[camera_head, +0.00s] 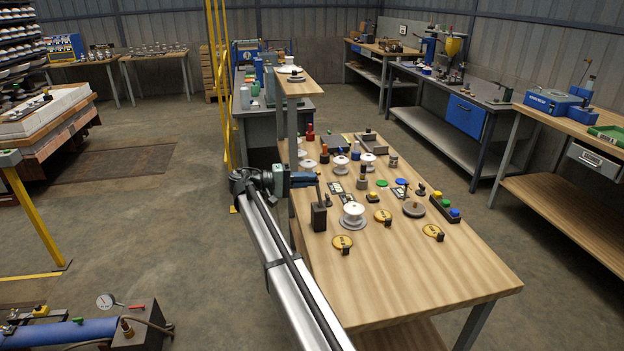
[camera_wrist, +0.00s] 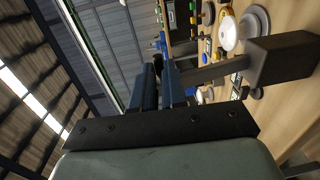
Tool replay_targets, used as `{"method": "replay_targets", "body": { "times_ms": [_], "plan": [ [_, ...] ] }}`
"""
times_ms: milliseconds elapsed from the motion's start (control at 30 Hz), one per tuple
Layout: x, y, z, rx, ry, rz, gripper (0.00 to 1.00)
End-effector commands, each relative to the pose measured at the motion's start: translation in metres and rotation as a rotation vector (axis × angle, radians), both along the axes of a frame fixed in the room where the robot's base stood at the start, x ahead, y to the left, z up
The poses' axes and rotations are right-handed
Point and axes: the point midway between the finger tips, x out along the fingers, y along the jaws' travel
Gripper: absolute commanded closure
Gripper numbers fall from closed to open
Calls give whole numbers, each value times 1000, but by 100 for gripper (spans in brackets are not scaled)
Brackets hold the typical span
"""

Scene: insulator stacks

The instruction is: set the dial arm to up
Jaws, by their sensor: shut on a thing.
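The dial arm (camera_head: 319,194) looks like a thin dark bar rising from a dark upright block (camera_head: 319,217) near the left edge of the wooden table. In the wrist view the dial arm (camera_wrist: 215,72) runs from the block (camera_wrist: 285,59) to my fingers. In the head view it stands close to upright; its exact angle is hard to tell. My gripper (camera_head: 315,180), with blue fingers, is shut on its upper end. The fingers (camera_wrist: 161,70) hide that end in the wrist view.
A white spool-shaped insulator (camera_head: 352,213) stands right of the block. Gold discs with small black blocks (camera_head: 342,242) lie near the front. Several insulators and coloured buttons fill the table's back half. A shelf post (camera_head: 292,140) rises behind my gripper. The table's front (camera_head: 420,285) is clear.

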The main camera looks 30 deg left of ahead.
Motion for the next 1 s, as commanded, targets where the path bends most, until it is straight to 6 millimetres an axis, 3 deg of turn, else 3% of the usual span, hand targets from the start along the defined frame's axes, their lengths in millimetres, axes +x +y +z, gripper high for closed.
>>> {"method": "replay_targets", "body": {
  "times_ms": [567,600,800,1000],
  "plan": [
    [-3,1,-8,4,11,-2,100],
    [-3,1,-8,5,12,-2,85],
    [-3,1,-7,5,11,-2,66],
    [-3,2,-5,3,8,-1,62]
  ]
}}
